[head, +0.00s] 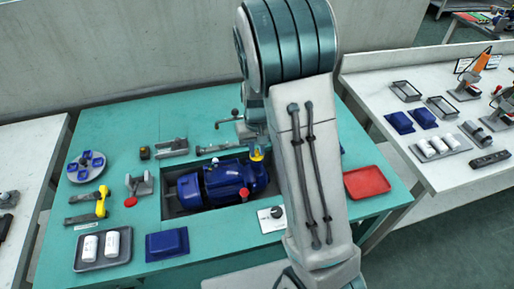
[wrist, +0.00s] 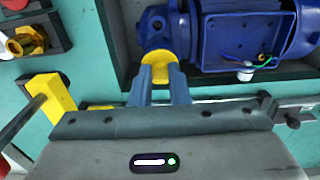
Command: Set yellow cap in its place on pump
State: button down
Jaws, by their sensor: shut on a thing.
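The blue pump (head: 210,186) lies in a dark recess in the middle of the teal table. In the wrist view its blue body (wrist: 225,40) fills the top right, with an open terminal box and loose wires. My gripper (wrist: 161,75) is shut on the yellow cap (wrist: 158,61), held between its two grey-blue fingers. The cap also shows in the head view (head: 257,155), at the pump's upper right end. In the wrist view the cap overlaps the edge of the pump's end part. I cannot tell whether it touches the pump. My arm hides part of this area in the head view.
A red tray (head: 367,182) lies right of my arm. A blue box (head: 167,244) and a tray of white cylinders (head: 78,265) stand at the front left. A yellow-handled clamp (wrist: 50,92) is left of my gripper. A brass-yellow fitting (wrist: 33,40) sits in a dark holder.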

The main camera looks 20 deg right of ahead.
jog(key=shift+f, duration=0.2)
dwell(0.5)
jog(key=c, duration=1.3)
grip_release()
jog(key=shift+r, duration=0.15)
jog(key=shift+r+p, duration=2.05)
jog(key=shift+r, duration=0.85)
jog(key=shift+r, duration=0.1)
jog(key=s+r+t, duration=0.1)
jog(key=s+r, duration=0.6)
jog(key=s, duration=0.3)
jog(key=s+r+t, duration=0.2)
jog(key=s+r, duration=0.6)
jog(key=s, duration=0.2)
